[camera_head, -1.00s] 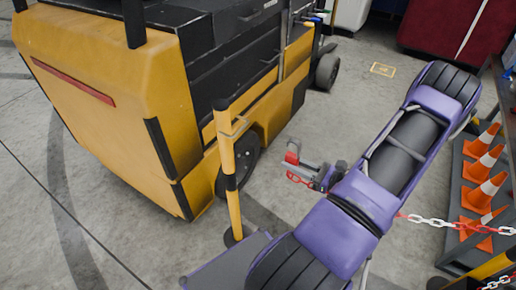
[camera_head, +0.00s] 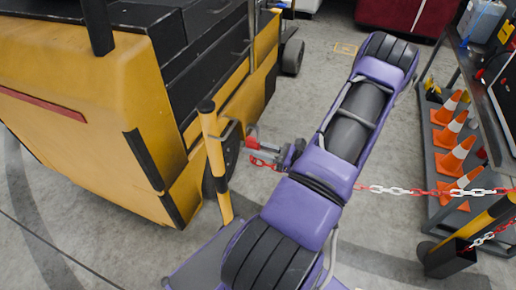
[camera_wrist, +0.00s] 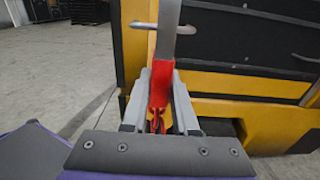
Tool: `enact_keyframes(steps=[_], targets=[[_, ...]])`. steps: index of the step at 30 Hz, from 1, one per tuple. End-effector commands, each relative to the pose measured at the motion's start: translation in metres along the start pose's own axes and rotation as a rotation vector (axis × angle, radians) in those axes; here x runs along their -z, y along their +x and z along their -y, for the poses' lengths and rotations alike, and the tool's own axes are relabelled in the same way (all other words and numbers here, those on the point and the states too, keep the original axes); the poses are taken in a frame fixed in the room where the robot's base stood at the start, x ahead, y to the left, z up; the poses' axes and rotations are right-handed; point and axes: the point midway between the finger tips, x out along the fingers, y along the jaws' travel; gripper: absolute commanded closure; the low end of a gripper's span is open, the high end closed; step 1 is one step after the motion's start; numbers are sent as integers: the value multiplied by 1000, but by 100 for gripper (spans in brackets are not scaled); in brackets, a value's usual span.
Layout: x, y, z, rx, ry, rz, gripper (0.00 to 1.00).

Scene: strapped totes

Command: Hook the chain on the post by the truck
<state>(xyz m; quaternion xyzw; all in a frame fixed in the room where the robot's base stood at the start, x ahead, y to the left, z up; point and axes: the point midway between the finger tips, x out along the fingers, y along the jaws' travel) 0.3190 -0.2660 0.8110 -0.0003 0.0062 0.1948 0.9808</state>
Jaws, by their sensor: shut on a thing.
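The yellow post with black bands (camera_head: 217,165) stands beside the yellow and black truck (camera_head: 150,120) in the head view. My gripper (camera_head: 268,148) is just right of the post's upper part, shut on the red end piece of the chain. In the wrist view this red end piece (camera_wrist: 160,85) sits between my fingers (camera_wrist: 158,105), with a grey flat bar rising from it and red links hanging below. The red and white chain (camera_head: 405,191) shows right of my arm; my arm hides part of it. I cannot tell whether the end piece touches the post.
A black and yellow post (camera_head: 470,238) stands at the lower right with chain at it. A grey cart (camera_head: 437,200) with several orange cones (camera_head: 457,155) is at the right.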

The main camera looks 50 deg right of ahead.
Motion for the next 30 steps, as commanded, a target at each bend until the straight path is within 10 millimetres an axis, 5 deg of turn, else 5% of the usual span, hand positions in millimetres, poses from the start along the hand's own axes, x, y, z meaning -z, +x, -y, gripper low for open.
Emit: enact_keyframes(steps=[26,30], targets=[[-1,71,0,-2,-1,1,100],[13,71,0,1,0,0,100]])
